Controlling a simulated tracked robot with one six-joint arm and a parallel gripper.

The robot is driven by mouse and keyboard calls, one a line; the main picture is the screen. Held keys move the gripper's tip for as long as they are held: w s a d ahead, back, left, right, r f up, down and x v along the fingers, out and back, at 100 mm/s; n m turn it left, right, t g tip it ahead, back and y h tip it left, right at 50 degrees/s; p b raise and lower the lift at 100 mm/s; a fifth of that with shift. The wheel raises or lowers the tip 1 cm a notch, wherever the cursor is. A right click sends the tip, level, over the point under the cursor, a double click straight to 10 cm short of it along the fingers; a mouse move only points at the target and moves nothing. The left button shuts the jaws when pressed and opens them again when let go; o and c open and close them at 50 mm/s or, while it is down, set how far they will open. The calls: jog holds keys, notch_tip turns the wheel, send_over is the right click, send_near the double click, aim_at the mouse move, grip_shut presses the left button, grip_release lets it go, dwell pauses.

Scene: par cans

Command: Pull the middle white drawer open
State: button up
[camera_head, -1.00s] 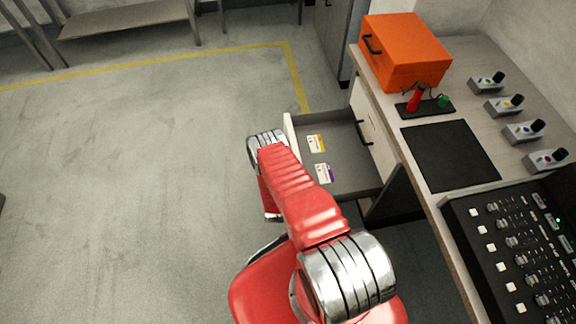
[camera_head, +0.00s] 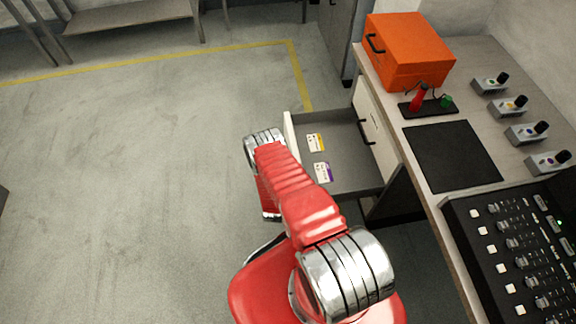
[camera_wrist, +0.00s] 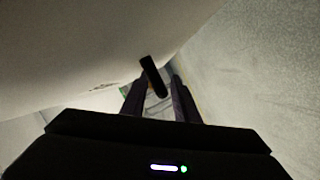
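The white drawer (camera_head: 291,134) stands well open from the cabinet in the head view, its grey inside showing. In the wrist view its pale front (camera_wrist: 85,45) fills the upper left, and its black handle (camera_wrist: 153,76) lies between the fingertips. My gripper (camera_wrist: 159,84) is shut on that handle, with the bar slanted between the fingers. My red arm hides the gripper and this handle in the head view. Two labelled cards lie in the drawer, one yellow-edged (camera_head: 315,142) and one purple-edged (camera_head: 322,172). Another white drawer front (camera_head: 375,130) with a black handle is closed in the cabinet.
The worktop carries an orange box (camera_head: 410,50), a small stand with red and green items (camera_head: 428,104), a black mat (camera_head: 452,157), several grey switch boxes (camera_head: 490,85) and a black control console (camera_head: 505,265). Open floor (camera_head: 120,190) lies left of the drawer.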

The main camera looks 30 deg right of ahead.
jog(key=shift+a+r, duration=0.1)
jog(key=shift+s+a+r, duration=0.1)
jog(key=shift+s+a, duration=0.25)
jog(key=shift+a, duration=0.05)
jog(key=v, duration=1.2)
jog(key=shift+s, duration=0.35)
